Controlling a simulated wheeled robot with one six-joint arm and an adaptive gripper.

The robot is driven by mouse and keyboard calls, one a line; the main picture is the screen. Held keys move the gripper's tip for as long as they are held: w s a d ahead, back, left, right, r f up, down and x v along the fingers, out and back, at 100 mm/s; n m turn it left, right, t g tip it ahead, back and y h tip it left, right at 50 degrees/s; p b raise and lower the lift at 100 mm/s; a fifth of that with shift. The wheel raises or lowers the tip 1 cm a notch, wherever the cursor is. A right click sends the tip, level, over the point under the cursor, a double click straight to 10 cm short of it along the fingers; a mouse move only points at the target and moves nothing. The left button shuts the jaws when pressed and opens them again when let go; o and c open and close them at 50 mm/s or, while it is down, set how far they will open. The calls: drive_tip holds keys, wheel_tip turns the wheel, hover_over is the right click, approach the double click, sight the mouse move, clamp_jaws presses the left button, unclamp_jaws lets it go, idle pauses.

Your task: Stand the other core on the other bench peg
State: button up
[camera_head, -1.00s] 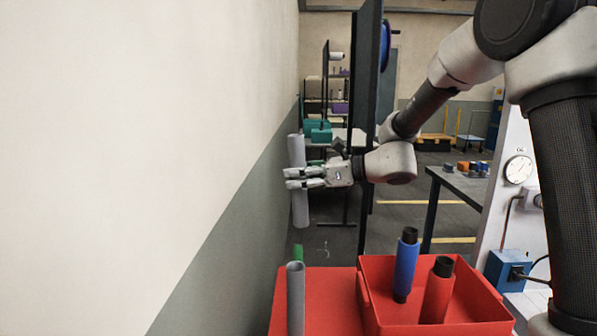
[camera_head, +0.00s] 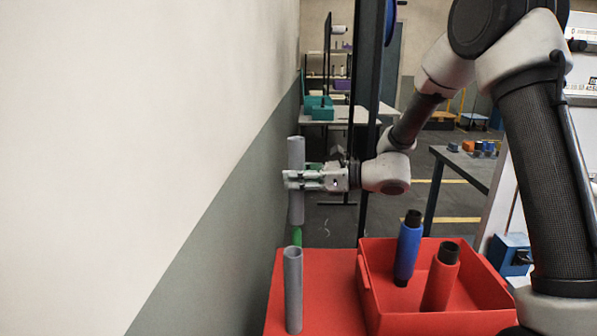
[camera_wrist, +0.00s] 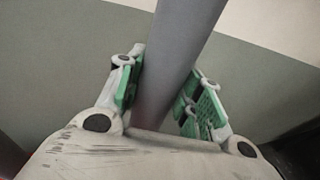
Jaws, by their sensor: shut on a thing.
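My gripper (camera_head: 312,179) is shut on a grey tubular core (camera_head: 296,150) and holds it upright at mid-height. In the wrist view the core (camera_wrist: 178,55) passes between the green-padded fingers. A green peg (camera_head: 296,238) shows right below the core's lower end, in line with it. I cannot tell whether the core's end touches the peg or is apart from it. A second grey core (camera_head: 293,295) stands upright on the red bench (camera_head: 335,290), nearer to me, and hides the foot of the green peg.
A red bin (camera_head: 385,327) on the bench's right holds a blue spool (camera_head: 407,250) and a red spool (camera_head: 441,280). A plain wall (camera_head: 150,150) runs close on the left. A dark upright post (camera_head: 368,110) stands behind my gripper. A grey table (camera_head: 465,170) is at right.

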sight(297, 216)
drive_tip(key=shift+f, duration=0.3)
idle(0.4)
drive_tip(key=shift+f, duration=0.8)
drive_tip(key=shift+f, duration=2.45)
drive_tip(key=shift+f, duration=2.5)
